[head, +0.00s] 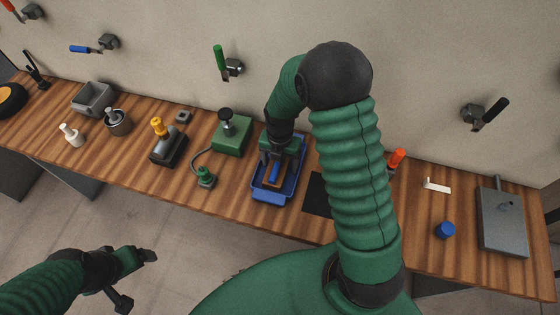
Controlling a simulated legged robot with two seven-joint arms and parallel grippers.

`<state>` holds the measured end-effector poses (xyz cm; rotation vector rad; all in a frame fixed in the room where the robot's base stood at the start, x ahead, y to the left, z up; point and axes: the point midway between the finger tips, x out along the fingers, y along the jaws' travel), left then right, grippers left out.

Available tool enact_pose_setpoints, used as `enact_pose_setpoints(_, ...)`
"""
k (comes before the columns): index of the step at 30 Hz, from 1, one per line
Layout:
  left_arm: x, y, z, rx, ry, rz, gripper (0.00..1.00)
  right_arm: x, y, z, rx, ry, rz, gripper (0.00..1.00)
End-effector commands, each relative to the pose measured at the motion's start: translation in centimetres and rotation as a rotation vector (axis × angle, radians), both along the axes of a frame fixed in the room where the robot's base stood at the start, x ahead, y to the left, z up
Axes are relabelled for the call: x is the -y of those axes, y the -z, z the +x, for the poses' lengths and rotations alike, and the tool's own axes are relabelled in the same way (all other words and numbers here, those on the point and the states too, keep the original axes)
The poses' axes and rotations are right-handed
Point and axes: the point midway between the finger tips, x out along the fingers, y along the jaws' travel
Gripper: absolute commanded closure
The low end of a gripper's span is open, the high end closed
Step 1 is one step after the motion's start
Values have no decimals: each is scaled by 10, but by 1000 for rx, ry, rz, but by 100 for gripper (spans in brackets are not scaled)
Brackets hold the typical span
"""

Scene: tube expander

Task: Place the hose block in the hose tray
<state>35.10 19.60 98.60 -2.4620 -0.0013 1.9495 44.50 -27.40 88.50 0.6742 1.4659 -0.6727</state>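The blue tray (272,197), which looks like the hose tray, lies on the bench near the middle of the head view. A small blue and orange-brown piece (274,174), perhaps the hose block, is in or just over the tray. My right gripper (275,163) points down over the tray, with its dark fingers on either side of this piece. Whether they touch it is too small to tell, and my gripper hides its upper part. My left gripper (137,279) is open and empty, low at the left and in front of the bench.
A green box (231,137) with a black knob stands left of the tray, joined by a hose to a small green fitting (206,178). A dark flat patch (318,196) lies right of the tray. A grey metal box (501,222) stands at the far right. Wall-mounted levers line the back.

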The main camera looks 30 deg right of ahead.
Motion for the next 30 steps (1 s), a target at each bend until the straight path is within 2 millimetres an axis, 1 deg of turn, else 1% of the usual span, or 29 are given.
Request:
enact_pose_setpoints(13,0,0,0,0,0,0,16,1,0,0,1,2,-2,24)
enact_pose_setpoints(17,0,-2,0,0,0,0,16,2,-9,1,4,2,-2,24)
enact_pose_setpoints(20,0,-2,0,0,0,0,16,2,-29,2,8,3,-3,24)
enact_pose_setpoints(24,0,-2,0,0,0,0,16,2,-68,1,9,3,-3,24)
enact_pose_setpoints(27,0,-2,0,0,0,0,16,2,-93,1,8,3,-3,24)
enact_pose_setpoints(30,0,-3,0,0,0,0,16,2,-111,1,6,3,-3,24)
